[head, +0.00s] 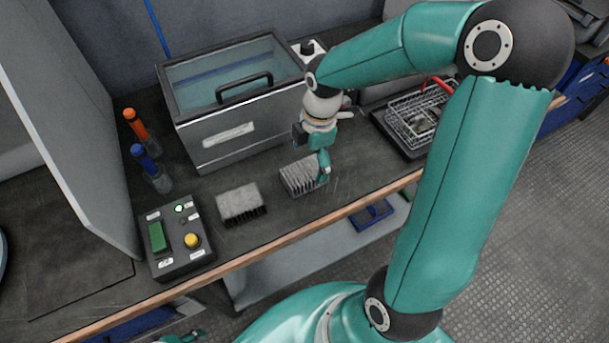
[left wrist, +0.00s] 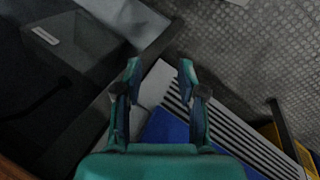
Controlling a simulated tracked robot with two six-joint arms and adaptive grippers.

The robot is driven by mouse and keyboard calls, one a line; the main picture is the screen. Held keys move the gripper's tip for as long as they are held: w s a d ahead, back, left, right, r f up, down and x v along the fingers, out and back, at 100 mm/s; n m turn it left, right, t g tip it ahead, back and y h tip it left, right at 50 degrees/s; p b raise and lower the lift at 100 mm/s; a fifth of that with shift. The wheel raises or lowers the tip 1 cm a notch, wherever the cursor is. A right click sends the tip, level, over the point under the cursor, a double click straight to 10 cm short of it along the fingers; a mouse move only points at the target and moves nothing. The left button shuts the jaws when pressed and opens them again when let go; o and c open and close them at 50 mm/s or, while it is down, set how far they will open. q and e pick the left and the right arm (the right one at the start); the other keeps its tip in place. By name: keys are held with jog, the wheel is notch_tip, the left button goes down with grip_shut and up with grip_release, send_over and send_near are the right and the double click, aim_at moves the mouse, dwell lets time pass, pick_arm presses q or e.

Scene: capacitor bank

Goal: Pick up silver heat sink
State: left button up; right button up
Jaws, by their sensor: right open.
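Two finned heat sinks lie on the dark bench in the head view. The right one (head: 298,177) is silver-grey with light fins. The left one (head: 240,202) has a grey top and darker fins along its front edge. My right gripper (head: 318,166) is open and low at the right heat sink, one finger in front of its right end. The other finger is hard to make out, and I cannot tell whether they touch. My left gripper (left wrist: 161,72) is open and empty in the left wrist view, away from the heat sinks.
A lidded glass-topped tank (head: 235,130) stands just behind the heat sinks. A button box (head: 177,238) sits to the left, with orange and blue-handled tools (head: 146,160) behind it. A wire basket (head: 412,118) is at the right. The bench's front edge is close.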

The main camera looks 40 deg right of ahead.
aim_at(305, 170)
jog(key=shift+w+a+f, duration=0.15)
jog(key=shift+f, duration=0.9)
jog(key=shift+w+a+f, duration=0.1)
jog(key=shift+w+f, duration=0.1)
jog(key=shift+f, duration=0.85)
jog(key=shift+w+a+f, duration=0.15)
jog(key=shift+f, duration=0.9)
jog(key=c, duration=1.6)
jog(key=shift+r, duration=0.1)
